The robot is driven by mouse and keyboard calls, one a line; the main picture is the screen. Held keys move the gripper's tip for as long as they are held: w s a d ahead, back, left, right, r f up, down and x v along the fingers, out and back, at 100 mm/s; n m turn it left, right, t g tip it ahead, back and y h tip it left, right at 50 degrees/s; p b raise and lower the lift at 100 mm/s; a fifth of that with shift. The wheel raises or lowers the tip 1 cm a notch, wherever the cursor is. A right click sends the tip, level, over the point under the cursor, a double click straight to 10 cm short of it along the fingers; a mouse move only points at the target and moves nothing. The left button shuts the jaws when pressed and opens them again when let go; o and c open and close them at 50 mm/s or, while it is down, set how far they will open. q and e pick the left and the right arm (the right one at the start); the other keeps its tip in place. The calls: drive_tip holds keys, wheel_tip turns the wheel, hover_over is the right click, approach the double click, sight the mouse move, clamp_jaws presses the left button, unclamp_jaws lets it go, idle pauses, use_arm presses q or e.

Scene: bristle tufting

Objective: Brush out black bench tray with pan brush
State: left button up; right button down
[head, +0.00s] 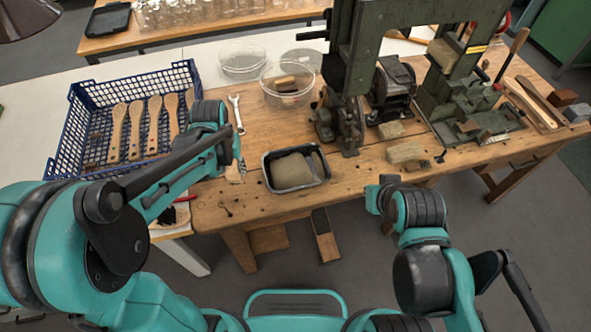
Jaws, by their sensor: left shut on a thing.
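The black bench tray (268,182) sits near the front edge of the wooden bench. A large tan mass and a smaller greyish piece lie in it. My left gripper (236,166) is just left of the tray, pointing down and shut on a small wooden thing (233,174), apparently the pan brush. My gripper and wrist hide most of it, and no bristles can be made out. It looks apart from the tray. My right arm (422,207) is bent at the right, in front of the bench. Its fingers do not show.
A blue crate (78,118) with several wooden brush handles stands at the left. A wrench (236,112) and clear round tubs (268,88) lie behind the tray. A green machine (352,60), wooden blocks (405,151) and a vice stand to the right. Small hooks lie at the front edge.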

idle(0.3)
use_arm(q)
drive_tip(key=w+d+m, duration=0.4)
drive_tip(key=w+d, duration=0.1)
drive_tip(key=d, duration=0.2)
drive_tip(key=m+h, duration=0.1)
drive_tip(key=m, duration=0.4)
hover_over(289, 172)
drive_tip(key=shift+f, duration=4.5)
